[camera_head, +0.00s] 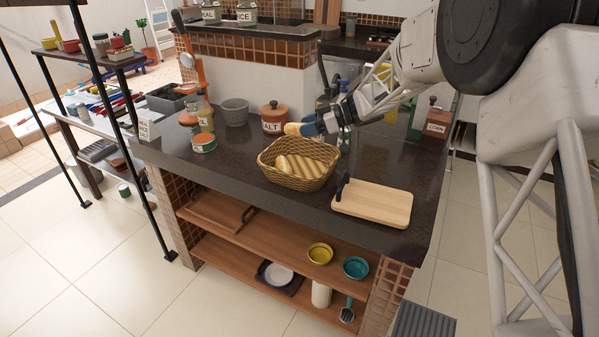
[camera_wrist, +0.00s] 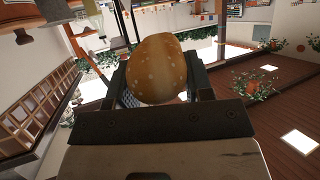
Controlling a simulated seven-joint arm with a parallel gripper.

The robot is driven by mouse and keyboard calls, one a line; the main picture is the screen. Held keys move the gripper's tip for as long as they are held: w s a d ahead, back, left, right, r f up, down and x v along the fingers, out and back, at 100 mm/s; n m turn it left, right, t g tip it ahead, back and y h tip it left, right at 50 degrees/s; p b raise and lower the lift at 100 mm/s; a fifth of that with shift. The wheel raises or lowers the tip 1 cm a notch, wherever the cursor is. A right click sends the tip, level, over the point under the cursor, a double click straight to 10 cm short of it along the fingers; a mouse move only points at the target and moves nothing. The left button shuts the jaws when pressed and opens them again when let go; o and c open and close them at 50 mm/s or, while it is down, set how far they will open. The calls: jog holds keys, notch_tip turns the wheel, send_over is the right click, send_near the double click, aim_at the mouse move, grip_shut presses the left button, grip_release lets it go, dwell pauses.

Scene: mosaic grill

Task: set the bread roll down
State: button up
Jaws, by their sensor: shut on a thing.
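My gripper (camera_head: 308,126) is shut on a bread roll (camera_head: 292,129), holding it in the air above the dark counter, behind and above the wicker basket (camera_head: 313,184). In the wrist view the rounded, golden, speckled roll (camera_wrist: 157,70) sits between the two fingers of my gripper (camera_wrist: 156,82). The basket stands on the counter near its front edge. Other bread (camera_head: 297,166) lies inside the basket. The roll appears apart from the basket.
A wooden cutting board (camera_head: 375,204) lies right of the basket, with a dark upright item at its left end. A salt canister (camera_head: 274,118), a grey bowl (camera_head: 235,112) and a low orange-lidded jar (camera_head: 204,144) stand behind and left. Counter around the basket is partly clear.

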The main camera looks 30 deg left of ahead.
jog(key=shift+f, duration=0.15)
send_over(307, 173)
jog(key=shift+w+f, duration=0.15)
jog(key=shift+f, duration=2.3)
jog(key=shift+f, duration=0.1)
jog(key=shift+f, duration=2.4)
jog(key=shift+f, duration=0.7)
